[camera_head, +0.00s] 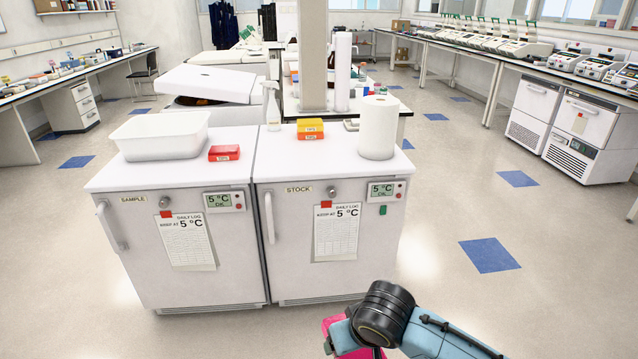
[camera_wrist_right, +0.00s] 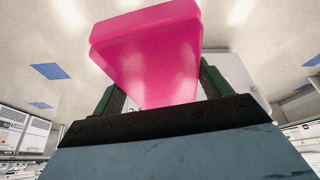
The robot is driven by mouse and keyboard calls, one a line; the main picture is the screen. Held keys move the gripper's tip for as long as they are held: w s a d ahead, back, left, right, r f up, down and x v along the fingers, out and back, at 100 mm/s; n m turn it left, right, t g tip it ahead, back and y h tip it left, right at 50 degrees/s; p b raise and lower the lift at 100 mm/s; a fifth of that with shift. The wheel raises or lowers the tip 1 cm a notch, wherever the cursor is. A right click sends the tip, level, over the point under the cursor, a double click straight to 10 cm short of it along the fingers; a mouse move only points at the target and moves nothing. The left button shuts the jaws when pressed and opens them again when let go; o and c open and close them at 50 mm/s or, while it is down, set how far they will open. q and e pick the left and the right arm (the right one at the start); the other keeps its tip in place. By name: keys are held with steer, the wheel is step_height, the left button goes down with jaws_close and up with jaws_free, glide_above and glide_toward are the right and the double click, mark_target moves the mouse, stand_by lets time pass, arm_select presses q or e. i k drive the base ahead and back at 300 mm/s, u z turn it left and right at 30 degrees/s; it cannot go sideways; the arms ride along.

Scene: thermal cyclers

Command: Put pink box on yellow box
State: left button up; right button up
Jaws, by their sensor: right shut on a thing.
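The pink box (camera_wrist_right: 150,55) is held between the two fingers of my right gripper (camera_wrist_right: 160,92) in the right wrist view. In the head view, a piece of the pink box (camera_head: 329,324) shows at the bottom, beside my right gripper (camera_head: 346,337), low in front of the right fridge. The yellow box (camera_head: 310,124) sits on the top of the right fridge, left of a paper roll. Its upper part is yellow and its lower part is orange-red. The pink box is apart from it. My left gripper is not in view.
The fridge tops (camera_head: 300,170) also hold a white tub (camera_head: 160,140), a red box (camera_head: 224,153), a spray bottle (camera_head: 272,108) and the paper roll (camera_head: 378,128). A pillar (camera_head: 313,55) rises behind the yellow box. The fridge top in front of the yellow box is clear.

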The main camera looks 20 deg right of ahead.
mark_target(310, 121)
steer(key=z, duration=1.75)
steer(key=i, duration=6.3)
steer(key=u, duration=4.8)
